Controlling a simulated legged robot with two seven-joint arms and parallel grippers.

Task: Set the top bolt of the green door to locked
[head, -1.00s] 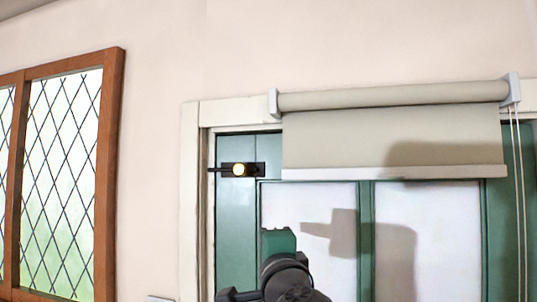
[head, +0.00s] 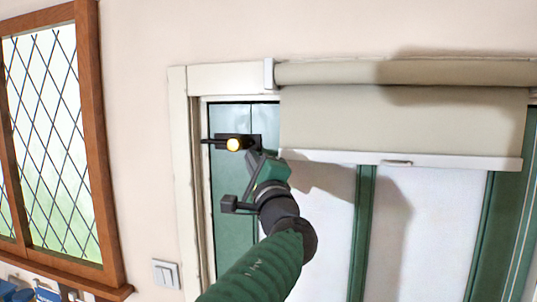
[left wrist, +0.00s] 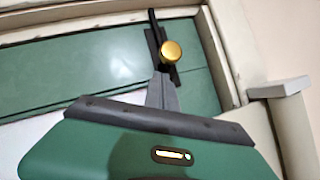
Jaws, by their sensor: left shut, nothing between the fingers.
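The green door (head: 230,195) stands in a cream frame. Its top bolt is a black plate (head: 250,140) with a round brass knob (head: 233,144) near the upper left corner; a dark rod end sticks out leftward towards the frame. In the left wrist view the knob (left wrist: 171,51) shows close up, with the rod pointing to the top of the picture. My left gripper (head: 254,156) is shut and empty, its tips just right of and below the knob. In the left wrist view the fingertips (left wrist: 161,80) sit beside the knob; I cannot tell whether they touch it. My right gripper is not in view.
A rolled blind (head: 400,120) covers the door's upper part, its white bottom bar (head: 440,160) close to my gripper. A leaded window (head: 45,130) is at left. A light switch (head: 165,273) is on the wall, with several items below the window.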

